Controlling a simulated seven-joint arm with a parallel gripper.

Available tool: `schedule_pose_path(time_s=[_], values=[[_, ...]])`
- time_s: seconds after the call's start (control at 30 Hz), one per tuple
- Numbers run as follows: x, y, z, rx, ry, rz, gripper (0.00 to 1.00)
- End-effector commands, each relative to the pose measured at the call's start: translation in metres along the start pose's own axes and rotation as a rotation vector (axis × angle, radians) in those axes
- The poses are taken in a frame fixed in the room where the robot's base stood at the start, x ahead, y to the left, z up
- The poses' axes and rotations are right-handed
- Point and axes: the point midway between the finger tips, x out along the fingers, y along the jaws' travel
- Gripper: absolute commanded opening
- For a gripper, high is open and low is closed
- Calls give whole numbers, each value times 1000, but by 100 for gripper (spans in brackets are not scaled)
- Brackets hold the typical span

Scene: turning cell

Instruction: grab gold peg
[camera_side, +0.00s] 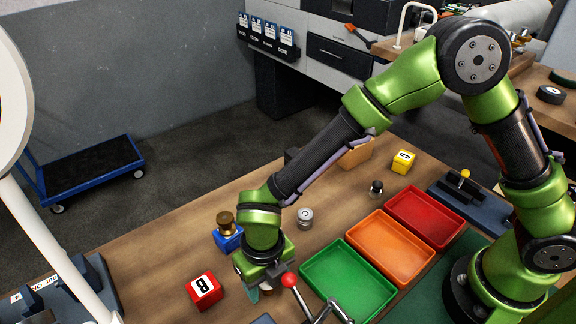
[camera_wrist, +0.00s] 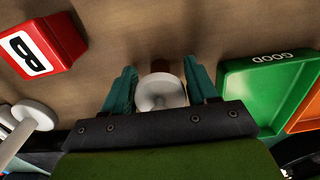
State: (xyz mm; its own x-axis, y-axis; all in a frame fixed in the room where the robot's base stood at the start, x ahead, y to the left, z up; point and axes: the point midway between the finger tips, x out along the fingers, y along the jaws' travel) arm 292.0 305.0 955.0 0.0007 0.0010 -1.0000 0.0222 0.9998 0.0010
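A gold-brown, peg-like piece (camera_side: 226,219) stands upright on or just behind a blue block (camera_side: 229,240) in the side view, left of my wrist. My gripper (camera_side: 262,290) points down low over the table, between the red block and the green tray; my arm partly hides it. In the wrist view my gripper (camera_wrist: 161,88) has its two teal fingers apart. A pale round-topped piece (camera_wrist: 160,92) with a brown part behind it shows between them, with gaps on both sides. I cannot tell whether this piece is a peg.
A red block marked B (camera_side: 204,292) lies left of my gripper. The green (camera_side: 338,272), orange (camera_side: 388,242) and red (camera_side: 432,213) trays line up to the right. A silver cylinder (camera_side: 305,218) and a yellow block (camera_side: 402,161) stand farther back. A red-knobbed lever (camera_side: 289,281) is close right.

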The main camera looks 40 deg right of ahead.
Motion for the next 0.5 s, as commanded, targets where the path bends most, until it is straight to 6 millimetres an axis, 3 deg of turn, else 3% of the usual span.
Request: schedule_pose_path(time_s=[0.03, 0.3, 0.5], values=[[0, 0, 0, 0, 0, 0, 49], [-1, 0, 0, 0, -1, 1, 10], [-1, 0, 0, 0, -1, 1, 10]])
